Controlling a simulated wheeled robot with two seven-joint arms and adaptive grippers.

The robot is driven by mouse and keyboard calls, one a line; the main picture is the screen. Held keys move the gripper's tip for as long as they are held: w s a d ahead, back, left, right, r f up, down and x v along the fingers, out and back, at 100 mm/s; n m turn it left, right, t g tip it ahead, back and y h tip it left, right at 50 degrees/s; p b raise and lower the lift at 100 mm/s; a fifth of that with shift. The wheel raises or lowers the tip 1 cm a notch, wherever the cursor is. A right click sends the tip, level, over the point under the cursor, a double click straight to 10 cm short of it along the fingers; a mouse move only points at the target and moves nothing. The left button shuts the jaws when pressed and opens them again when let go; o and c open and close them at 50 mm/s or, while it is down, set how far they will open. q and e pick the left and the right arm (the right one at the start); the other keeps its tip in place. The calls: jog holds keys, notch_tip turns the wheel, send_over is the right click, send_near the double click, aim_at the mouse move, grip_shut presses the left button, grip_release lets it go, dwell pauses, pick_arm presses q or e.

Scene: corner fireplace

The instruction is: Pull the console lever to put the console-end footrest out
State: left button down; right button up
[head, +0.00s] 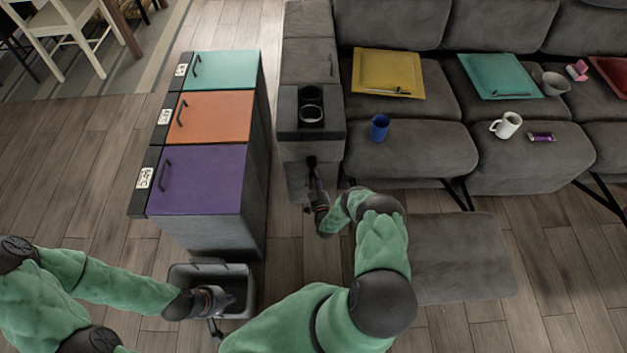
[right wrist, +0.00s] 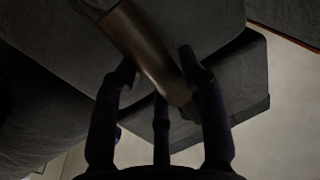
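The grey console (head: 296,128) with two cup holders stands at the sofa's left end. In the right wrist view a brown bar-shaped lever (right wrist: 148,58) slants between the fingers of my right gripper (right wrist: 157,62). The fingers are apart, with gaps beside the bar, so the gripper looks open around it. In the head view my right gripper (head: 312,172) is at the console's front face and hides the lever. The console-end footrest (head: 410,158) projects in front of the seat beside the console, with a dark strut below. My left gripper (head: 214,302) is over the grey bin; its fingers are unclear.
A cabinet with purple (head: 200,182), orange and teal lids stands left of the console. A blue cup (head: 380,127) is on the console-end footrest. A white mug (head: 507,125) and purple packet (head: 541,137) are further right. A flat grey slab (head: 462,258) lies right of my arm.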

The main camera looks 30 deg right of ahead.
aim_at(312, 182)
grip_shut()
jog(key=g+p, duration=0.1)
jog(key=s+r+g+p, duration=0.1)
jog(key=p, duration=0.1)
jog(key=s+a+g+y+p, duration=0.1)
jog(key=shift+r+m+p, duration=0.25)
jog(key=shift+m+p, duration=0.05)
jog(key=shift+p, duration=0.1)
jog(key=shift+s+a+r+g+y+p, duration=0.25)
jog(key=shift+s+a+g+y+p, duration=0.15)
jog(key=shift+g+p, duration=0.4)
jog(key=shift+s+a+r+g+y+p, duration=0.25)
jog(key=shift+s+g+y+p, duration=0.2)
jog(key=shift+g+p, duration=0.35)
jog(key=shift+s+m, duration=0.1)
jog(key=shift+m, duration=0.2)
